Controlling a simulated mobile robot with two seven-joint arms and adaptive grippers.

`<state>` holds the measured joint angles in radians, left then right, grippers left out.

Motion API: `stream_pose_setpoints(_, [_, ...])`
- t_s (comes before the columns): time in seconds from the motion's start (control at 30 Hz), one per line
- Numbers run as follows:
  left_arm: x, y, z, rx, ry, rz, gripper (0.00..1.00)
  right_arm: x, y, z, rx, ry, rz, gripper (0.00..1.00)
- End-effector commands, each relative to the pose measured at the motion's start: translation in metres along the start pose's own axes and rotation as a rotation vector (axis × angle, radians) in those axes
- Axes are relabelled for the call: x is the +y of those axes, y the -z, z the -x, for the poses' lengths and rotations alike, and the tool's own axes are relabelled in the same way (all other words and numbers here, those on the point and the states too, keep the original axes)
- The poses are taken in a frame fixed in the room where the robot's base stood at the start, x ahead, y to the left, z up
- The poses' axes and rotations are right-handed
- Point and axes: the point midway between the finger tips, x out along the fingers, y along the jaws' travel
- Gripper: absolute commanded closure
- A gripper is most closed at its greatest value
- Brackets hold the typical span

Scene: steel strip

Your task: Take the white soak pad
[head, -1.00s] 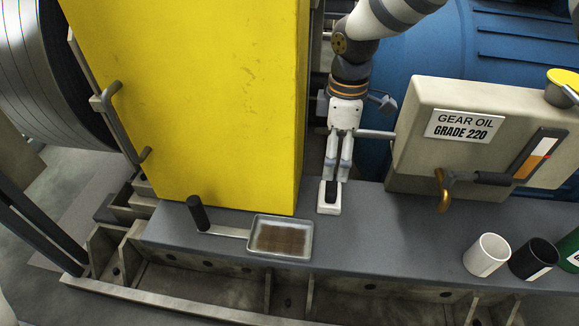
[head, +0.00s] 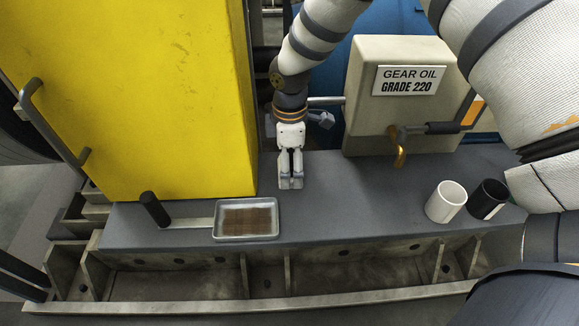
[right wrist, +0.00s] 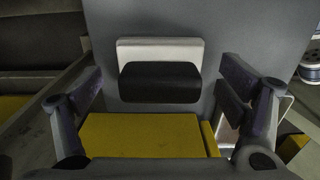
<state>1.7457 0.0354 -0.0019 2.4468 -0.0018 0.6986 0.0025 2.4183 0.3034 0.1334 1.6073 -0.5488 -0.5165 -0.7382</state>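The white soak pad (right wrist: 160,51), a white block with a black grip (right wrist: 160,83) on top, lies on the grey steel ledge (head: 340,215), beside the yellow cabinet. My right gripper (head: 290,181) is down over it, fingers pointing at the ledge. In the right wrist view the fingers stand open on either side of the pad, with small gaps left and right. In the head view the fingers hide most of the pad. My left gripper is not in view.
The yellow cabinet (head: 135,100) rises close at the left. A metal tray (head: 246,236) with brown content and a black-handled scraper (head: 154,209) are at the front left. The gear oil tank (head: 365,125), a white mug (head: 446,202) and a black mug (head: 487,199) stand to the right.

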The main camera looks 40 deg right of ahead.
Motion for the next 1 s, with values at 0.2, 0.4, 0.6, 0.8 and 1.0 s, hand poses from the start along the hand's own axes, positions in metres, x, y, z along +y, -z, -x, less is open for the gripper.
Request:
stream_pose_setpoints(0.2, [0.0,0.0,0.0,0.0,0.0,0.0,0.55,0.0,0.0,0.0,0.0,0.0,0.0,0.63])
stream_pose_setpoints(0.4, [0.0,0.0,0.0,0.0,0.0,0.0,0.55,0.0,0.0,0.0,-0.001,0.001,0.0,0.64])
stream_pose_setpoints(0.6, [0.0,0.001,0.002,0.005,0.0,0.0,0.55,0.0,0.0,0.01,0.001,-0.001,0.0,0.64])
stream_pose_setpoints(0.8, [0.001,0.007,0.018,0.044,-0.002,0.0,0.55,-0.014,0.001,0.057,0.004,-0.008,0.005,0.64])
stream_pose_setpoints(1.0, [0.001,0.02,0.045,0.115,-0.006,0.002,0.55,-0.068,-0.001,0.11,0.004,-0.012,0.006,0.64])
